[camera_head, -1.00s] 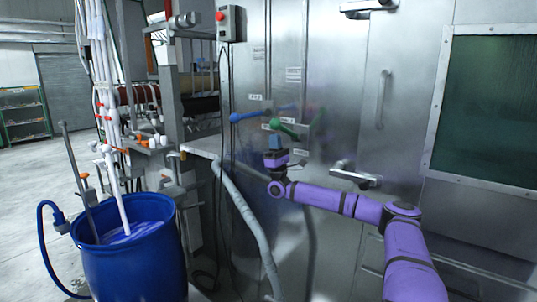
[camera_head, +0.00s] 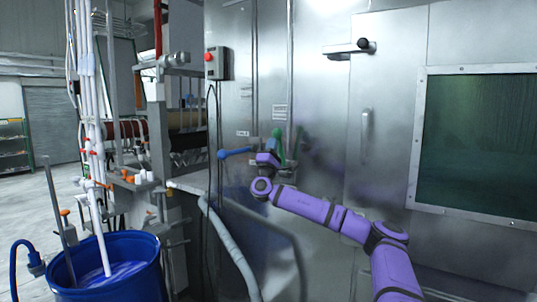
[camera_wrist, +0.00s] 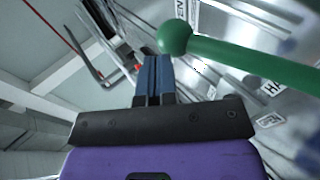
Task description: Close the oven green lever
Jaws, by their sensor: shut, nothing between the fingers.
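The green lever (camera_head: 278,150) is on the metal oven wall, and it stands roughly upright in the head view. In the wrist view the green lever (camera_wrist: 250,55) runs from a round knob at the top centre to the right edge. My gripper (camera_head: 272,143) is at the lever, partly overlapping it in the head view. In the wrist view my gripper's blue fingers (camera_wrist: 153,62) are together and empty, with their tips close beside the knob. Whether they touch it I cannot tell.
A blue lever (camera_head: 235,153) is just left of the green one. A grey hose (camera_head: 228,240) hangs below. A blue barrel (camera_head: 105,275) with pipes stands at left. A door handle (camera_head: 365,135) and a dark window (camera_head: 475,145) are on the right.

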